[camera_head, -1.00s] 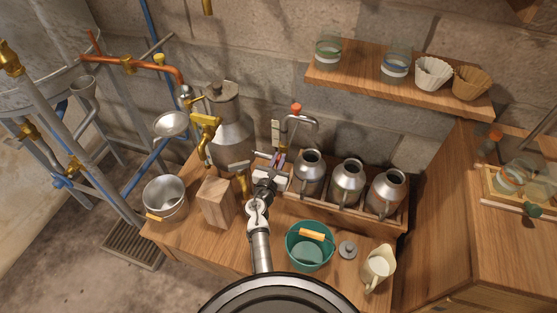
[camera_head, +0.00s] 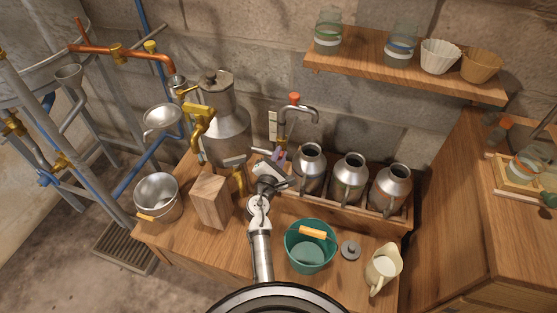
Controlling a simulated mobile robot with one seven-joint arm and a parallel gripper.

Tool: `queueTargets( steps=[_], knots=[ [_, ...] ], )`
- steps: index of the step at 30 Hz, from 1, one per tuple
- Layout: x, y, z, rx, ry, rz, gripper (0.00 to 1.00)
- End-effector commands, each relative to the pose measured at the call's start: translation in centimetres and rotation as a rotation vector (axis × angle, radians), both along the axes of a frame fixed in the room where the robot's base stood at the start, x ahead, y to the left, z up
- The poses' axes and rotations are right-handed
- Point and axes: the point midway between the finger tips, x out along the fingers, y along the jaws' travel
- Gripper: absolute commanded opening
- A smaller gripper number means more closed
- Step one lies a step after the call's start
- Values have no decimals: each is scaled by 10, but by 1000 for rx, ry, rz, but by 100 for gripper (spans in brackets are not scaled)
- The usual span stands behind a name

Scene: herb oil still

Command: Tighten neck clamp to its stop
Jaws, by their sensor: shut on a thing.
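My wrist partly hides the spot, so what this piece belongs to is hard to tell. A grey metal still pot (camera_head: 225,122) with a lid stands behind and to the left of my gripper. Brass fittings (camera_head: 202,122) sit at its left side. I cannot pick out the neck clamp with certainty.
A wooden crate (camera_head: 340,207) holds three metal cans right of my gripper. A curved tap (camera_head: 300,108) with a red knob rises behind it.

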Motion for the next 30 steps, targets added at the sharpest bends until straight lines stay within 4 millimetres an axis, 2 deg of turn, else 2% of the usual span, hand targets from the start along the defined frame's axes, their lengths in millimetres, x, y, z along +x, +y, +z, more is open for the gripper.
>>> queueTargets(
  steps=[1,18,30],
  knots=[
    [0,-1,-5,42,-14,-1,0],
    [-1,-4,-12,539,-176,0,0],
    [-2,-4,-13,754,-244,-1,0]
  ],
)
